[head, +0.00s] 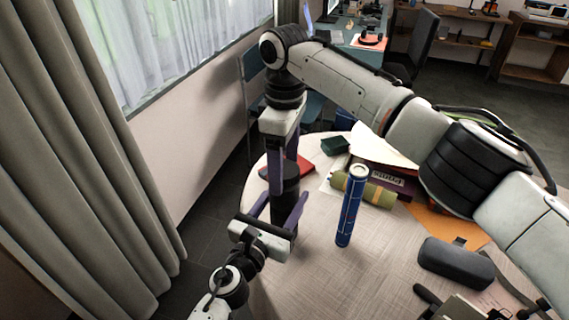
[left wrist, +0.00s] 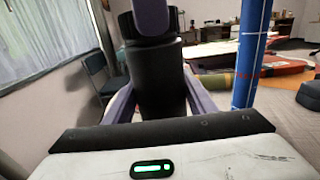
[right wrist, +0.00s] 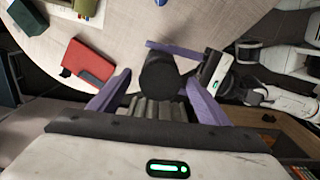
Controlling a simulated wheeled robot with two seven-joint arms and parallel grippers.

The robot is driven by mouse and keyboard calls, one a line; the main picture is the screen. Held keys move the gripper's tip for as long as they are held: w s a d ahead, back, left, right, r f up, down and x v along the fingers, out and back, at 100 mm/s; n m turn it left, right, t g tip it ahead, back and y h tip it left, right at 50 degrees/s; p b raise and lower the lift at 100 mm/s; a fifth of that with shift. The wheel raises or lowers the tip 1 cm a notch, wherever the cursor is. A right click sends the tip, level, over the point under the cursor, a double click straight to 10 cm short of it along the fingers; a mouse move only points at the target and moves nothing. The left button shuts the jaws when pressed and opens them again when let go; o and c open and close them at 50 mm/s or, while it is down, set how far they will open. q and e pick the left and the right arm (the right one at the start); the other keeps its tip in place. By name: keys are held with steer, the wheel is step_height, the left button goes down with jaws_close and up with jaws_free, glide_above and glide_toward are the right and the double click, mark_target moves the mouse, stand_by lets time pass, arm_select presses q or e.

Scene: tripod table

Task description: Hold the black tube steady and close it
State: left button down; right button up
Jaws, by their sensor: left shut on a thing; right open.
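The black tube (head: 286,190) stands upright near the table's left edge. My left gripper (head: 277,214) is shut on it, one purple finger on each side; the tube also fills the middle of the left wrist view (left wrist: 160,85). Its upper end looks like a wider black section, perhaps the cap; I cannot tell how far it is seated. My right gripper (head: 281,160) points down from above, open, its fingers on either side of the upper end. In the right wrist view the black end (right wrist: 160,75) shows between the spread fingers. The tube's bottom is hidden in the head view.
A blue tube (head: 350,205) stands upright right of the black one. A red book (head: 300,167), a green box (head: 335,145) and a green roll (head: 370,190) lie behind. A dark case (head: 456,263) is at right. The table's front middle (head: 340,285) is clear.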

mark_target(278, 210)
step_height(278, 210, up, 12)
stand_by(0.6)
arm_select(q)
steer(key=c, duration=0.7)
jaws_free()
steer(key=v, duration=0.9)
steer(key=shift+s+a, duration=0.1)
steer(key=shift+s, duration=0.1)
steer(key=shift+s+a, duration=0.2)
steer(key=shift+s, duration=0.2)
arm_select(e)
steer(key=shift+f, duration=0.1)
